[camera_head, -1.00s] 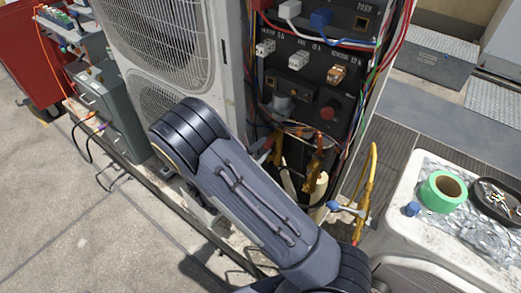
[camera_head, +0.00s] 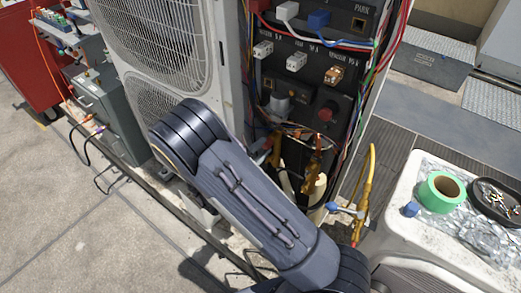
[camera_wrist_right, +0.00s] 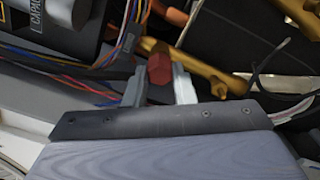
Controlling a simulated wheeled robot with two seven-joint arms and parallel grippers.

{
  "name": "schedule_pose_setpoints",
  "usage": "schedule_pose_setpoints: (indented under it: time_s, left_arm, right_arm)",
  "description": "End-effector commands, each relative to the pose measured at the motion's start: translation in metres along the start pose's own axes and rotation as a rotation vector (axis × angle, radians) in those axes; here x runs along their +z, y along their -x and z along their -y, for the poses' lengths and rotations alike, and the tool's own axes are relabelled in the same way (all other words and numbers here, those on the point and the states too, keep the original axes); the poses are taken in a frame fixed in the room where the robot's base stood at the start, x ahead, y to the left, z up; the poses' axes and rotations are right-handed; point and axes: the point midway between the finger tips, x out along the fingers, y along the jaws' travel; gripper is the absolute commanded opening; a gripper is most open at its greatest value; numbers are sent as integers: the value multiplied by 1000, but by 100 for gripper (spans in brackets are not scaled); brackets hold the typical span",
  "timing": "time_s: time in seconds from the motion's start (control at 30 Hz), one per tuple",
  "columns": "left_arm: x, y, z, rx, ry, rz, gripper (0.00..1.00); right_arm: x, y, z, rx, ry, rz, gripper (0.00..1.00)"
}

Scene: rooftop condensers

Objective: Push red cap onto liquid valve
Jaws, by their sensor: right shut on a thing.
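In the right wrist view the red cap (camera_wrist_right: 159,68) is a small hexagonal piece between the two grey fingertips of my right gripper (camera_wrist_right: 161,80), which is shut on it. A brass valve body (camera_wrist_right: 205,68) lies just beyond the cap, with another brass end beside it. Cap and brass overlap in this view, and I cannot tell whether they touch. In the head view brass valve fittings (camera_head: 315,160) show below the control panel. My left gripper is not in view.
Coloured wires (camera_wrist_right: 130,30) hang close by the gripper. A yellow hose (camera_head: 368,180) with a blue-handled valve (camera_head: 340,208) rises at the right of the fittings. A white unit (camera_head: 400,235) at the right bears green tape (camera_head: 430,188) and a blue cap (camera_head: 411,209).

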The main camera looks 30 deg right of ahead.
Motion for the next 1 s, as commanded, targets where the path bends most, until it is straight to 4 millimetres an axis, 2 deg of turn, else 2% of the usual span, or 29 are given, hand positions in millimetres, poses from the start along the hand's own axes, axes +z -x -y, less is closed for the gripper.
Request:
schedule_pose_setpoints:
  time_s: [0.6, 0.63, 0.8, 1.0]
  left_arm:
    - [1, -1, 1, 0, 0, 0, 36]
    - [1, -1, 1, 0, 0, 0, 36]
    - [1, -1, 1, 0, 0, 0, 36]
    - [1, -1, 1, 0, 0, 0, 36]
  right_arm:
    - [0, -8, 0, 0, 0, 0, 0]
    - [0, -8, 0, 0, 0, 0, 27]
    - [0, -8, 0, 0, 0, 0, 49]
    - [0, -8, 0, -1, 0, 0, 49]
